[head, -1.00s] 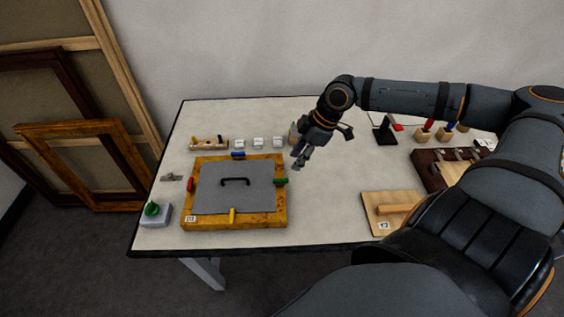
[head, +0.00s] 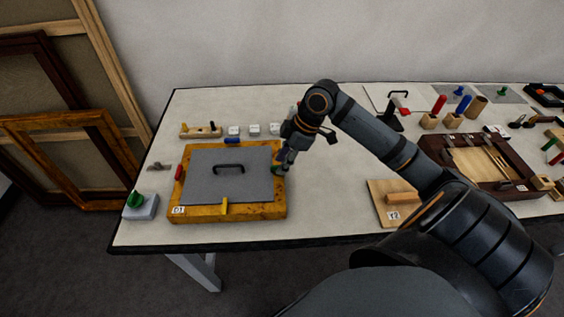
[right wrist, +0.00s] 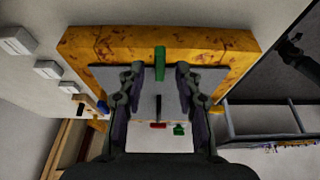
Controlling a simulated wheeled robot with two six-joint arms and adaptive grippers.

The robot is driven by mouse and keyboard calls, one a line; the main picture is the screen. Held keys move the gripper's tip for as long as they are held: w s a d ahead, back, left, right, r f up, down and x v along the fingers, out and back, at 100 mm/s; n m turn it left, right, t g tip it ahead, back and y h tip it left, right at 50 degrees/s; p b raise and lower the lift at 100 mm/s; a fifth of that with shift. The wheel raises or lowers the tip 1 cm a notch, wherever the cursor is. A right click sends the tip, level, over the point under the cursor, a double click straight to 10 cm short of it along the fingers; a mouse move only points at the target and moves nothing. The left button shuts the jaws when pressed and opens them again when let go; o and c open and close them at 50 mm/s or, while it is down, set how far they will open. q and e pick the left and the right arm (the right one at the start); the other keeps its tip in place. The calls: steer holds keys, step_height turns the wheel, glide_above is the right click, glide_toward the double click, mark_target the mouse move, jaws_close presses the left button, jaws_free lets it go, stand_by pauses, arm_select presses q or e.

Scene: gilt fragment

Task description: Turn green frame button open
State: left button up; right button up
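The gilt frame (head: 183,213) lies flat on the table around a grey panel (head: 215,190) with a black handle (head: 228,169). The green frame button (right wrist: 160,62) is a small bar across the frame's inner edge, with its inner end over the panel edge. My right gripper (head: 279,168) is at the frame's right side and largely hides this button in the head view. In the right wrist view the right gripper (right wrist: 158,76) is open, one finger each side of the green button, with gaps visible. My left gripper is not in view.
Other frame buttons are red (head: 179,172), blue (head: 233,141) and yellow (head: 225,206). A green knob (head: 135,199) on a pale box stands left of the frame. White blocks (head: 254,129) lie behind it. A wooden board (head: 377,193) lies to the right.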

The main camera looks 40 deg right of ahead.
steer(key=shift+w+a+f, duration=0.1)
steer(key=shift+a+f, duration=0.05)
steer(key=shift+f, duration=0.2)
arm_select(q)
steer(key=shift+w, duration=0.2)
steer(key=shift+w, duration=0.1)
arm_select(e)
steer(key=shift+c, duration=0.4)
jaws_close()
